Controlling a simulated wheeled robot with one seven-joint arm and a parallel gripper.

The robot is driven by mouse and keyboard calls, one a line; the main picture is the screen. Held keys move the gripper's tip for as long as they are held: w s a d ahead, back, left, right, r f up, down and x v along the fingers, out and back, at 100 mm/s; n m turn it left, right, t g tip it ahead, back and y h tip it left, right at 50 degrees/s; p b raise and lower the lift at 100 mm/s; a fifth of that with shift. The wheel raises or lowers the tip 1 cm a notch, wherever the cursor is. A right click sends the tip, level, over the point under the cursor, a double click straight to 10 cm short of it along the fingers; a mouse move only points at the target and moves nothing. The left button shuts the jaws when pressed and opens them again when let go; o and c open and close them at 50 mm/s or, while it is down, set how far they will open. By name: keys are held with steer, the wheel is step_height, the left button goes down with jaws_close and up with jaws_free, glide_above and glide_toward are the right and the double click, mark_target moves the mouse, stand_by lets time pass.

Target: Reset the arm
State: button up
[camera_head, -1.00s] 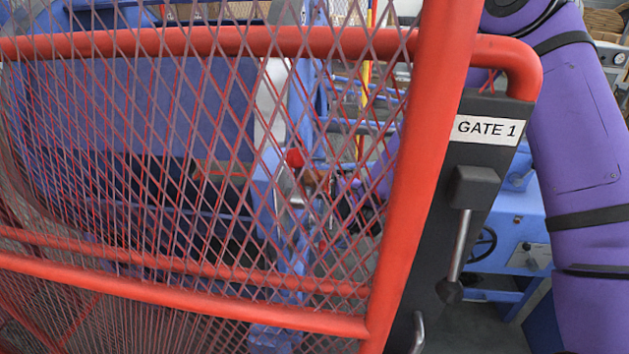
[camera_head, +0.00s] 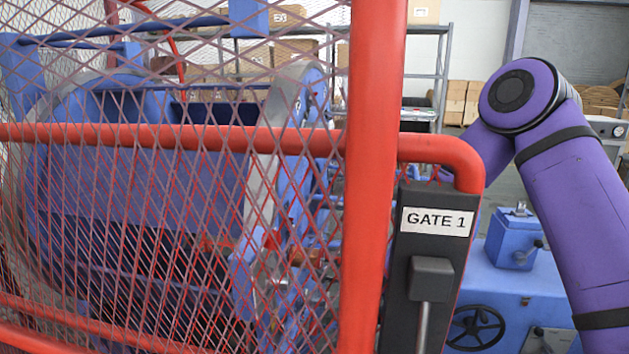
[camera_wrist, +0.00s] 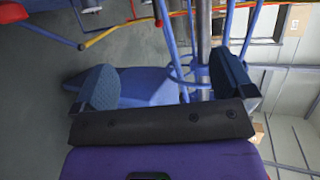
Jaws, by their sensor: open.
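My purple arm fills the right side of the head view, its elbow bent at the upper right, and its forearm passes down behind the red gate post. My gripper shows in the wrist view (camera_wrist: 165,80), with its two dark blue-grey fingers wide apart and nothing between them. In the head view the gripper is not clearly seen. Gate 1 (camera_head: 372,180) is a red tube frame with red mesh, standing in front of me at the left. Its dark latch box (camera_head: 430,255) carries the GATE 1 label and a handle.
A blue strander machine (camera_head: 160,110) stands behind the mesh. A blue cabinet with a handwheel (camera_head: 476,327) stands right of the latch box, near my arm. Shelving with cardboard boxes (camera_head: 455,103) is at the back. The wrist view shows grey floor (camera_wrist: 130,45) and blue rails (camera_wrist: 172,45).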

steer(key=s+d+r+n+g, duration=0.2)
steer(key=s+d+r+n, duration=0.2)
steer(key=r, duration=0.3)
steer(key=s+d+r+n+g, duration=0.1)
steer(key=s+d+r+n, duration=0.25)
steer(key=r, duration=0.35)
steer(key=s+d+r+n+g, duration=0.2)
steer(key=s+d+r+n, duration=0.25)
steer(key=r, duration=0.35)
steer(key=s+d+r+n+g+h, duration=0.1)
steer(key=s+d+r+n, duration=0.1)
steer(key=s, duration=0.9)
steer(key=s+d+r+n+g+h, duration=0.1)
steer(key=s+d+r, duration=0.4)
steer(key=s, duration=0.7)
steer(key=shift+d+r+n+g, duration=0.25)
steer(key=shift+d+n+g, duration=0.55)
steer(key=shift+d+n, duration=0.35)
